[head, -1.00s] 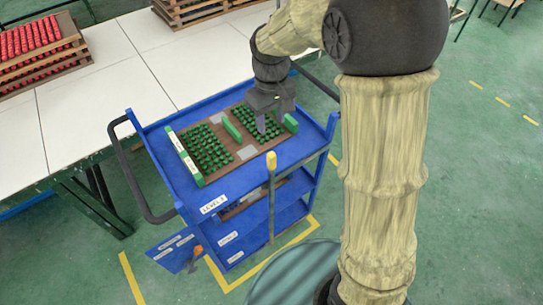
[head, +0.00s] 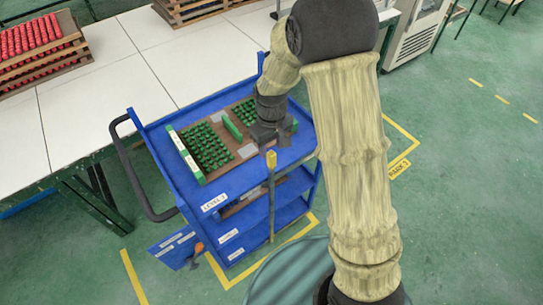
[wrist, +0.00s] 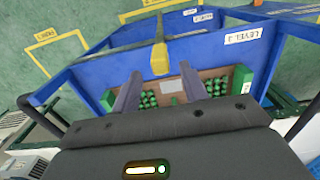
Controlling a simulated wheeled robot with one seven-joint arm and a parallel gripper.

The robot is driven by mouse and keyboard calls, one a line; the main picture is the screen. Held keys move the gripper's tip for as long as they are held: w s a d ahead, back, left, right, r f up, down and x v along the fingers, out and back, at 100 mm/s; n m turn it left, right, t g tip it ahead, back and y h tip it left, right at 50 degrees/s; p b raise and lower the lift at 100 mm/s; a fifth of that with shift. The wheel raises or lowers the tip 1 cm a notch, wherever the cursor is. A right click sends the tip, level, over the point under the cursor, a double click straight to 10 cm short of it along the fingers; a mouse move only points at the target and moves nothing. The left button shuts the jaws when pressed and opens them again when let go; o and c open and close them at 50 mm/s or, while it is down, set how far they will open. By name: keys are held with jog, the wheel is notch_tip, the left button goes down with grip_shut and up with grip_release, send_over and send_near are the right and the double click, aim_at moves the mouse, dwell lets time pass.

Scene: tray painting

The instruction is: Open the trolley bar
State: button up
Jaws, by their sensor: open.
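The blue trolley (head: 166,137) stands beside the white table, with a tray of green parts on its top level. The trolley bar (head: 271,195) is a dark upright rod with a yellow top, at the middle of the trolley's near side. Its yellow top also shows in the wrist view (wrist: 159,60). My gripper (head: 268,138) is above the top level, just behind the bar's yellow top in the head view. In the wrist view my gripper (wrist: 159,85) has its two fingers apart, with nothing between them. The yellow top lies beyond the fingertips, apart from them.
A white table (head: 100,75) runs along the left and back, with a crate of red parts (head: 35,50) on it. A blue sign panel (head: 172,249) is at the trolley's lower left.

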aim_at(272, 153)
notch_tip(272, 153, down, 6)
jog(key=shift+f+p, duration=0.15)
jog(key=shift+p, duration=0.25)
grip_shut()
